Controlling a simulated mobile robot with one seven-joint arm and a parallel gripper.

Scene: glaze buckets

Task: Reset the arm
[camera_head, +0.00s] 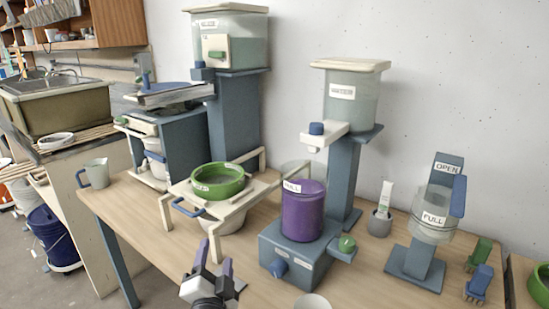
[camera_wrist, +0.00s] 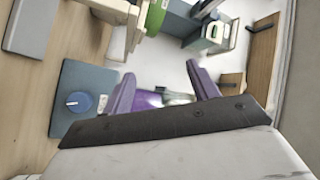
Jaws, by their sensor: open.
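My gripper (camera_head: 212,266) is at the front edge of the table in the head view, with its two purple-tipped fingers apart and nothing between them. The wrist view shows the same open gripper (camera_wrist: 165,92) with its fingers spread. A purple container (camera_head: 303,212) stands on a blue-grey base with a blue knob (camera_head: 278,268), right of my gripper. In the wrist view the blue knob (camera_wrist: 78,102) lies left of the fingers, and purple shows between them. My gripper appears apart from these things, though depth is hard to judge.
A green-rimmed bowl (camera_head: 218,180) sits in a cream frame behind my gripper. A water dispenser (camera_head: 350,100) stands behind the purple container. Some table (camera_head: 160,260) is bare at front left.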

